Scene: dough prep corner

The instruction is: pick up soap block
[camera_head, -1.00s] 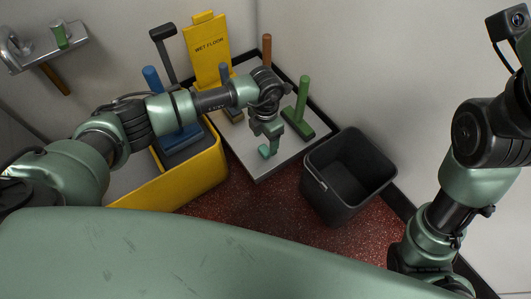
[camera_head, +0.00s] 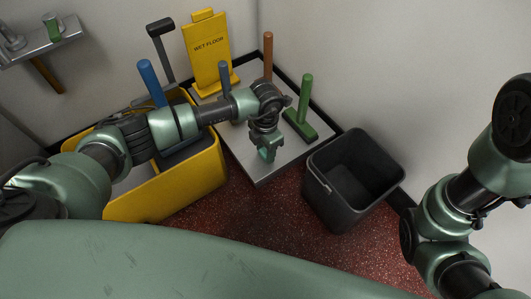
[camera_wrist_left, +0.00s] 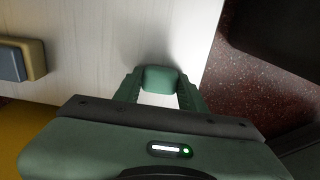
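The soap block (camera_wrist_left: 159,79) is a small green block with rounded edges. In the left wrist view it sits between the fingertips of my left gripper (camera_wrist_left: 159,86), with no clear gap on either side. In the head view my left gripper (camera_head: 266,153) points down over the front part of the pale platform (camera_head: 259,176). There the block is hard to tell from the green fingers. I cannot tell whether it touches the platform. My right gripper is not in view; only part of my right arm shows at the right.
A green-handled brush (camera_head: 303,116) stands just right of the left gripper. A dark bin (camera_head: 320,198) stands to the right of the platform. A yellow bucket (camera_head: 180,187) is under my left arm. A yellow wet-floor sign (camera_head: 207,55) and a brown-handled tool (camera_head: 268,48) are behind.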

